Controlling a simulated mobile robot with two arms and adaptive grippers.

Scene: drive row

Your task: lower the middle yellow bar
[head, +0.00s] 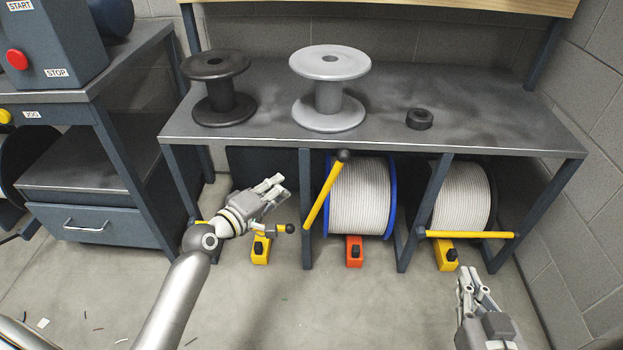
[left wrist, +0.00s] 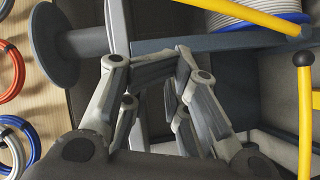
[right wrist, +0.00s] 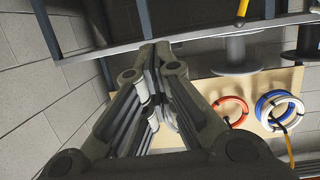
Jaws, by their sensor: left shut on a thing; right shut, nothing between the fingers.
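The middle yellow bar (head: 322,195) slants up steeply at the left edge of the middle bay, its black ball end (head: 343,155) high. It also shows at the top of the left wrist view (left wrist: 240,17). My left gripper (head: 278,184) is left of this bar, apart from it, in front of the left bay. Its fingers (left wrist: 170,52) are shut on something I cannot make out. My right gripper (head: 468,275) is shut and empty, low in front of the right bay; its fingertips (right wrist: 155,45) meet in the right wrist view.
The right yellow bar (head: 470,234) lies level. The left bar's ball end (head: 291,229) is just below my left gripper. A bench post (head: 306,215) stands between that gripper and the middle bar. A white cable drum (head: 360,195) sits behind. Yellow and red blocks (head: 354,252) stand on the floor.

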